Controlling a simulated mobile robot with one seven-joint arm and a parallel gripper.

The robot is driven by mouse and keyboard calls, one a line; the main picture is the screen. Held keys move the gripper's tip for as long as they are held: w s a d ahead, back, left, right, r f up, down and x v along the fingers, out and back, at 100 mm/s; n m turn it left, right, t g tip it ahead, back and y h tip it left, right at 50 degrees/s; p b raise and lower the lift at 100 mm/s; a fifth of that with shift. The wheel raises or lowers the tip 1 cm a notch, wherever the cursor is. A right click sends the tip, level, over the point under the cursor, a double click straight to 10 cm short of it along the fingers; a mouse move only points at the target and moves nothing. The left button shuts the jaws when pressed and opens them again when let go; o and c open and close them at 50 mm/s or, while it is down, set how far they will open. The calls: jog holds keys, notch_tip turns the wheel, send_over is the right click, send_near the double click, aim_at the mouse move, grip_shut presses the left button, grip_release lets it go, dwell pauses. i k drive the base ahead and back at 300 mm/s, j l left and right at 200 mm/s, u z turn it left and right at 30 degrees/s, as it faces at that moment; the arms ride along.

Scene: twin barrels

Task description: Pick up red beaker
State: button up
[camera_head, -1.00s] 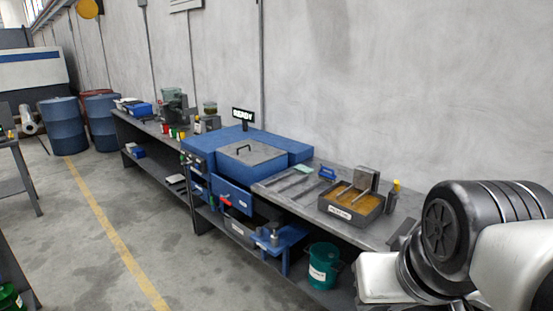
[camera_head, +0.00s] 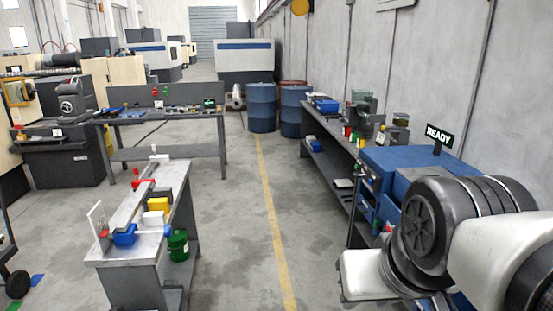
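No clear red beaker can be made out. A small red item (camera_head: 346,131) stands among other small coloured items on the long bench (camera_head: 318,118) along the right wall. It is too small to tell whether it is a beaker. Another red item (camera_head: 143,182) lies on the metal-topped bench at the left, and its shape is unclear. My gripper is out of view. Only my dark and pale arm links show at the lower right, and they hide part of the right bench.
Two blue barrels (camera_head: 262,108) stand at the far end of the right bench. A blue unit (camera_head: 400,165) with a READY sign (camera_head: 438,135) is on the right. The metal-topped bench (camera_head: 112,250) stands at the left. Open floor with a yellow line (camera_head: 275,205) runs between.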

aim_at(347, 129)
jog(key=i, duration=1.6)
jog(key=i+z, duration=0.1)
jog(key=i, duration=0.4)
jog(key=i+j+z, duration=0.15)
jog(key=i, duration=0.4)
jog(key=i+z, duration=0.1)
jog(key=i, duration=0.4)
jog(key=i+z, duration=0.45)
jog(key=i+j+z, duration=0.3)
jog(key=i+z, duration=0.2)
jog(key=i, duration=0.05)
